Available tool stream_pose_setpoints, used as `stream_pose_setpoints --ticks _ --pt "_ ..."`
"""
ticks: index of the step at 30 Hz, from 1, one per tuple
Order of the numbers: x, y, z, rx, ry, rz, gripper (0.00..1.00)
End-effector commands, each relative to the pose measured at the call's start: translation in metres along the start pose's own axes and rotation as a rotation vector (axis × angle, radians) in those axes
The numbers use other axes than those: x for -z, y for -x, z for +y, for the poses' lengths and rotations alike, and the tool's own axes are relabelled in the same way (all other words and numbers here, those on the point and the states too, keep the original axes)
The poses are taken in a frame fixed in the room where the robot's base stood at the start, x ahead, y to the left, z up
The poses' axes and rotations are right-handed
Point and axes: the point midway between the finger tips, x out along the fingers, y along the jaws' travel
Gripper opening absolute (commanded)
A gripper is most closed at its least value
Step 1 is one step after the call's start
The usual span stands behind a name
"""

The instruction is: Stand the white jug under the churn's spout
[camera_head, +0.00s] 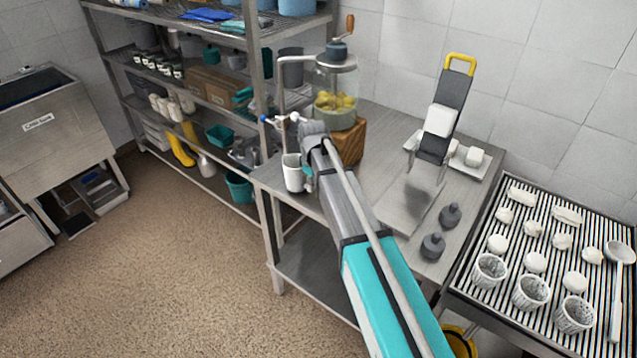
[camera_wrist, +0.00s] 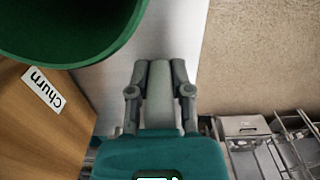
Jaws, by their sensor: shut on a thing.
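The white jug (camera_head: 293,174) stands upright at the left edge of the steel bench, or just above it; I cannot tell which. The churn (camera_head: 337,92) has a clear vessel with yellow pieces inside, and it sits on a wooden block (camera_head: 350,140). A tap-like spout with a blue end (camera_head: 278,120) shows at its left, above the jug. My gripper (camera_head: 306,172) is at the jug's right side, shut on it, partly hidden by my arm. In the wrist view my gripper (camera_wrist: 160,85) shows close fingers. The churn's green round body (camera_wrist: 60,25) and its labelled wooden block (camera_wrist: 35,125) are at left.
A wire shelf rack (camera_head: 205,80) with tubs and bottles stands behind and left of the bench. A slanted stand with a yellow handle (camera_head: 460,65) and two dark weights (camera_head: 432,246) are on the bench. A striped draining tray with white moulds (camera_head: 535,290) is at right.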

Motion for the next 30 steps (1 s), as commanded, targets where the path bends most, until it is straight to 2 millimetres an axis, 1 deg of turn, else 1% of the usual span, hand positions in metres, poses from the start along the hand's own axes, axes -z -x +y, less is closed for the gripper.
stream_pose_setpoints --ticks 1,6,9,12,23,28,29,30 --pt "0.001 0.0 0.008 0.0 -0.001 0.0 0.0" --pt "0.002 0.0 0.033 0.0 -0.002 0.0 0.0" --pt "0.0 -0.012 0.029 0.0 0.001 0.0 0.0" --pt "0.0 -0.015 0.029 0.0 0.001 0.0 0.0" --pt "0.001 -0.015 0.029 0.0 0.001 0.0 0.0" --pt "0.002 -0.019 0.028 0.0 0.002 0.0 0.0" --pt "0.002 -0.018 0.028 0.0 0.002 0.0 0.33" --pt "0.002 -0.018 0.028 0.0 0.002 0.0 0.4"
